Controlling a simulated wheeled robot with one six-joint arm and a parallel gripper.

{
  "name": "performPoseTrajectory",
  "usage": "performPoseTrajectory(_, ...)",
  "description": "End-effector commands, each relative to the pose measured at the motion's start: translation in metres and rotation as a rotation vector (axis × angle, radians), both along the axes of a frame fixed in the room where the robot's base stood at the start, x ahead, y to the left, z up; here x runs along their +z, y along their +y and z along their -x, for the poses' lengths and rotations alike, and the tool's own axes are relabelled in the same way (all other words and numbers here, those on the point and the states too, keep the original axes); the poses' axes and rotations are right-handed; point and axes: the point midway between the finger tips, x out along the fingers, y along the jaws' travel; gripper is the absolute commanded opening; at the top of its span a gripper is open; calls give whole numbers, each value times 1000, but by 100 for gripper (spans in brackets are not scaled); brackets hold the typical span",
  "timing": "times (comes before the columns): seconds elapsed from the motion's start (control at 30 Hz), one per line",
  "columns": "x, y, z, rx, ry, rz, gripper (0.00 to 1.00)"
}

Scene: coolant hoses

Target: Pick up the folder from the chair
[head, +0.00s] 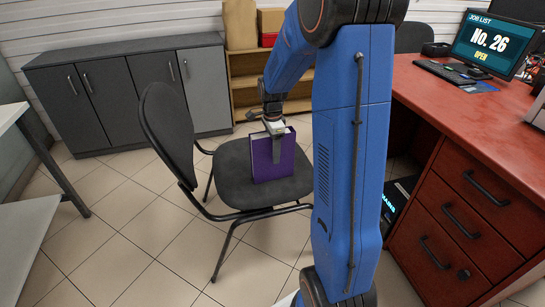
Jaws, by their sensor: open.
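A purple folder (274,158) stands upright on the seat of a dark grey chair (238,192). White page edges show along its top and right side. My gripper (276,146) is at the top of the folder, with one finger in front of its near face. The jaws are open, and the other finger is hidden behind the folder or the gripper body. I cannot tell whether the fingers touch the folder. The chair's backrest is on the left of the folder.
A red-topped desk (470,115) with drawers, a monitor (490,45) and a keyboard (444,72) stands on the right. Grey cabinets (130,95) and a wooden shelf (245,85) line the back. A white table (12,115) is at the left edge. Tiled floor (120,240) is clear in front.

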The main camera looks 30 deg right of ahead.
Motion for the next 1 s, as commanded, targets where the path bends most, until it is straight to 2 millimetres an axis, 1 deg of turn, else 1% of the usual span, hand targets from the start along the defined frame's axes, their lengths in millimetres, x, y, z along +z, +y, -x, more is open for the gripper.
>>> performPoseTrajectory(0.1,-3,0,0,0,-1,0,57)
performPoseTrajectory(0.27,-3,0,0,0,-1,0,57)
performPoseTrajectory(0.37,-3,0,0,0,-1,0,36)
performPoseTrajectory(0.4,-3,0,0,0,-1,0,26)
performPoseTrajectory(0.47,-3,0,0,0,-1,0,12)
performPoseTrajectory(0.5,-3,0,0,0,-1,0,2)
performPoseTrajectory(0.77,-1,0,0,0,-2,0,2)
performPoseTrajectory(0.87,7,0,-1,0,-3,1,2)
performPoseTrajectory(1.0,28,0,-1,0,-5,1,2)
